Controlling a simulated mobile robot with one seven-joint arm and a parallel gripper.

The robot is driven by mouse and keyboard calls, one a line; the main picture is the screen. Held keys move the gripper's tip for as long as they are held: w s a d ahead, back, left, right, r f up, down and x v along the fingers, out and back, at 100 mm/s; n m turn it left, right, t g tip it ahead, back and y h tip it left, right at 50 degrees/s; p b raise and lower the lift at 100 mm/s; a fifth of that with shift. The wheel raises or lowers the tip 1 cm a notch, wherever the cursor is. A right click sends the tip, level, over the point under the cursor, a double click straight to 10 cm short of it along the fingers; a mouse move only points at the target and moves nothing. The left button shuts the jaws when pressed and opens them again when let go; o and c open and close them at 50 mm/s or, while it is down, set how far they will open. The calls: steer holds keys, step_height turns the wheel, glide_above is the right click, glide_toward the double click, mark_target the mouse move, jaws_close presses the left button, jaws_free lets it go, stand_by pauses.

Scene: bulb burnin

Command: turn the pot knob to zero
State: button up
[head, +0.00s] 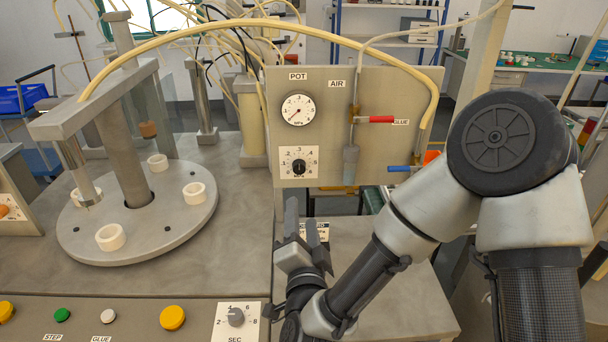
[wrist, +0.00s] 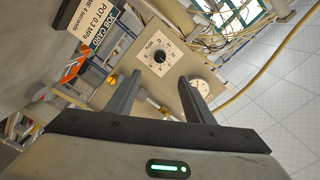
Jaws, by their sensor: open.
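The pot knob (head: 299,167) is a small black dial on a white scale plate, low on the left of the upright grey panel. It also shows in the wrist view (wrist: 160,57), beyond and between my fingers. Its pointer setting is too small to read surely. The round white pot gauge (head: 298,110) sits above it under the POT label; it shows partly behind a finger in the wrist view (wrist: 202,88). My gripper (head: 305,221) is open and empty, below and in front of the knob, apart from it. Its two fingers (wrist: 160,79) point towards the panel.
A red-handled valve (head: 376,119) and a blue-handled one (head: 402,168) are on the panel's right side. A round turntable (head: 138,245) with white rings stands left. A SEC dial (head: 236,316) and buttons line the front. A job card (wrist: 104,30) shows beside the knob's panel.

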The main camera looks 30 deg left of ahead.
mark_target(300, 170)
steer(key=p+x, duration=0.1)
steer(key=x, duration=1.6)
steer(key=shift+w+d, duration=0.1)
steer(key=shift+c, duration=0.5)
steer(key=c, duration=0.9)
steer(key=shift+c, duration=0.2)
